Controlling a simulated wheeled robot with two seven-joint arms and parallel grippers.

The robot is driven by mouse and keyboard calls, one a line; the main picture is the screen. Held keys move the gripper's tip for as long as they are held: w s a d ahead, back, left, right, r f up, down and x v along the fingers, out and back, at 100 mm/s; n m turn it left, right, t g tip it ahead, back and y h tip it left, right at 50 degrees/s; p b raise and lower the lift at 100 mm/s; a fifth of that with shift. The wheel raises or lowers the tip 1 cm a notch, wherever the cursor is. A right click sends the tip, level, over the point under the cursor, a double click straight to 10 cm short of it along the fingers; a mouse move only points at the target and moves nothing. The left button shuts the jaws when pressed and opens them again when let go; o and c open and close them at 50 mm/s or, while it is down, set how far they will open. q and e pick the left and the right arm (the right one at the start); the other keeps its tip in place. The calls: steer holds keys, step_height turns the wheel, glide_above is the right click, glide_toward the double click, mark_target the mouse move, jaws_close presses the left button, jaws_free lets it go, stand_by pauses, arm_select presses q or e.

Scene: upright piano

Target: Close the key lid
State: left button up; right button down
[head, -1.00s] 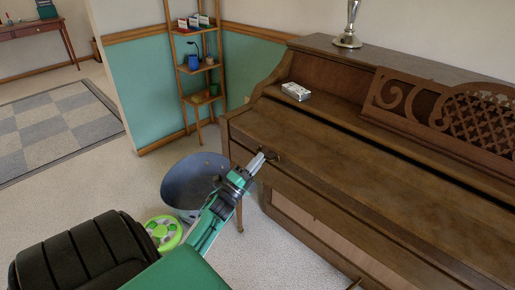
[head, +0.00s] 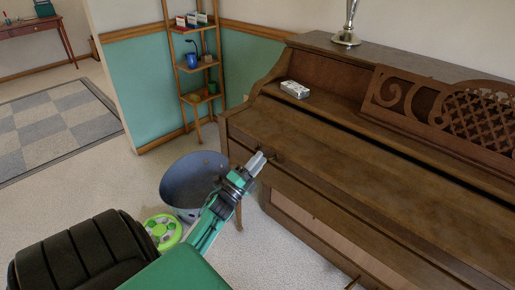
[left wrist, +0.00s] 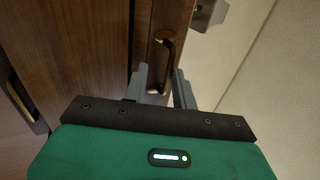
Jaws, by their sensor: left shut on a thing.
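The piano's key lid (head: 345,150) is a long brown wooden board lying down over the keyboard. No keys show. A small dark handle (head: 276,154) sits on the front face near its left end. My left gripper (head: 264,157) reaches the handle from the front and is shut on it. In the left wrist view the brass-coloured handle (left wrist: 163,52) runs between the two grey fingers (left wrist: 162,85). A second handle (left wrist: 20,100) shows at that view's left edge. My right gripper is not in view.
A silver box (head: 295,89) lies on the piano's left ledge, and a metal vase (head: 347,25) stands on top. A wooden shelf (head: 196,70) stands by the wall. Carpet is free at left.

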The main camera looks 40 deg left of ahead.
arm_select(q)
steer(key=shift+f, duration=0.3)
steer(key=v, duration=1.3)
steer(key=shift+s+r, duration=0.15)
steer(key=shift+s, duration=0.25)
